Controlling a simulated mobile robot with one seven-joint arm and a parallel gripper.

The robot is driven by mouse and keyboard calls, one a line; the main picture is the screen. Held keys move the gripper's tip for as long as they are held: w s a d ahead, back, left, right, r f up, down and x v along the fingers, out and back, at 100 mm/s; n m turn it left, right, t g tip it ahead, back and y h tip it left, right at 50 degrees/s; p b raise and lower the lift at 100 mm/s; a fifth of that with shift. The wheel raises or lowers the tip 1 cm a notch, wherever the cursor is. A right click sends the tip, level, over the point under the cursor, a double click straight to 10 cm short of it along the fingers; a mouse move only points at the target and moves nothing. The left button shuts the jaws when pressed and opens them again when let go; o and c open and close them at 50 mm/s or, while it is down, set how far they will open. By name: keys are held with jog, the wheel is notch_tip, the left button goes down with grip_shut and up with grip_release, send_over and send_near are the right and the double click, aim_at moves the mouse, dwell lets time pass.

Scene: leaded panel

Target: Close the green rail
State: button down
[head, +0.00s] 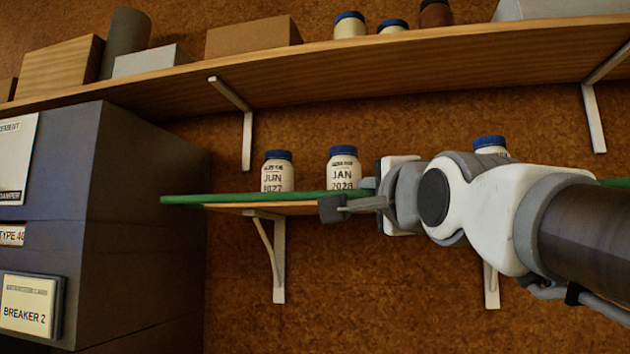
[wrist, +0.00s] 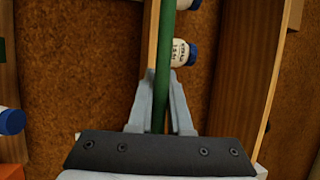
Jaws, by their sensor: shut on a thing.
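The green rail (head: 235,198) runs along the front of the lower wooden shelf, level with the bottoms of the jars. My arm hides its middle, and a short stretch shows again at the far right. My gripper (head: 346,198) is at the rail, just in front of the jar marked JAN 2028 (head: 343,171). In the wrist view the rail (wrist: 164,60) passes between the two fingers of my gripper (wrist: 162,108), which is shut on it. How the rail's ends are fixed cannot be made out.
A jar marked JUN 2027 (head: 277,172) stands left on the lower shelf; another blue-lidded jar (head: 490,145) is partly behind my arm. An upper shelf (head: 350,68) with boxes and jars hangs above. A large grey cabinet (head: 140,210) stands at the left.

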jog(key=w+d+r+m+g+p, duration=0.1)
jog(key=w+r+g+p, duration=0.2)
jog(key=r+p, duration=0.2)
jog(key=p, duration=0.2)
jog(key=shift+w+r+m+g+h+p, duration=0.2)
jog(key=shift+r+m+g+h+p, duration=0.1)
jog(key=shift+r+p, duration=0.05)
jog(key=shift+f, duration=0.2)
dwell(1.0)
jog(key=c, duration=1.2)
grip_release()
jog(key=o, duration=0.4)
jog(key=shift+w, duration=0.25)
jog(key=shift+c, duration=0.2)
jog(key=shift+s+r, duration=0.2)
jog(key=s+d+r+b, duration=0.2)
jog(key=s+b, duration=0.1)
jog(key=s, duration=1.4)
jog(key=shift+d+r, duration=0.15)
